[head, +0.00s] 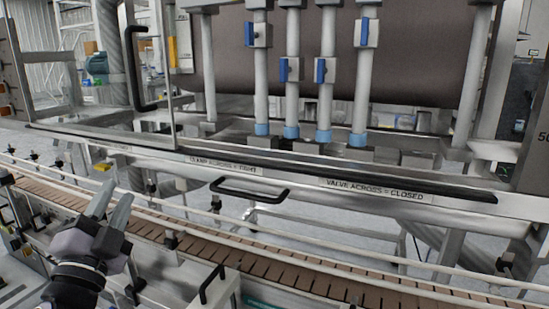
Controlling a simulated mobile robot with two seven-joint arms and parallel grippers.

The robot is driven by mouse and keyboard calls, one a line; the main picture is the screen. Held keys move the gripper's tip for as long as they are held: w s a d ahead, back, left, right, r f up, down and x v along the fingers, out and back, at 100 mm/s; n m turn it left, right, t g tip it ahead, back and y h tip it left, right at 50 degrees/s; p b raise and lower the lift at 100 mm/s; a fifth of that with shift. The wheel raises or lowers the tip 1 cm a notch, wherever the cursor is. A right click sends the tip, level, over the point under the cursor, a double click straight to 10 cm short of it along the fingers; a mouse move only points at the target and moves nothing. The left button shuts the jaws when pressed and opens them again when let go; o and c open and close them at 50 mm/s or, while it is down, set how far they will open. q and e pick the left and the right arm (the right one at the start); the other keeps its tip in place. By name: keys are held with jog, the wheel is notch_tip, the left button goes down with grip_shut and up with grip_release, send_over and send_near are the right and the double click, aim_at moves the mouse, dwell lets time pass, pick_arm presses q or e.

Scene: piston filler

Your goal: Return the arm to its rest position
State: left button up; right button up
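My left gripper (120,189) is at the lower left, above the near side of the conveyor. Its two grey fingers point up and away, with a narrow gap between them and nothing held. It appears apart from the machine. My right gripper is out of view. The piston filler's several vertical pipes carry valves with blue handles, among them the far left handle (249,33) and the far right handle (364,31). All the blue handles are upright, in line with their pipes.
The conveyor (270,268) with brown slats runs from left to lower right, edged by guide rails. Behind it, a frame bar carries a black handle (249,192) and labels reading "VALVE ACROSS = CLOSED" (374,190) and, less clearly, "CLAMP ACROSS". Another black handle (212,284) is in front.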

pick_arm(q)
jog(key=s+a+f+n+g+y, duration=0.15)
jog(key=s+f+n+g, duration=0.3)
jog(key=f, duration=0.65)
jog(key=s+a+f+n+g+y, duration=0.15)
jog(key=s+f+n+g, duration=0.35)
jog(key=f, duration=0.6)
jog(key=s+d+f+n+g+h, duration=0.1)
jog(key=s+d+f+g+h, duration=0.15)
jog(key=s+f+g, duration=0.5)
jog(key=s+d+f+g+h, duration=0.1)
jog(key=s+d+f+g, duration=0.25)
jog(key=s, duration=0.75)
jog(key=w+d+f+t+h+p, duration=0.1)
jog(key=w+d+f+t+p, duration=0.1)
jog(key=w+f+t, duration=0.4)
jog(key=shift+w+d+f+t+h+p, duration=0.2)
jog(key=shift+d+f+t+h+p, duration=0.2)
jog(key=shift+f+t, duration=0.45)
jog(key=shift+r, duration=0.2)
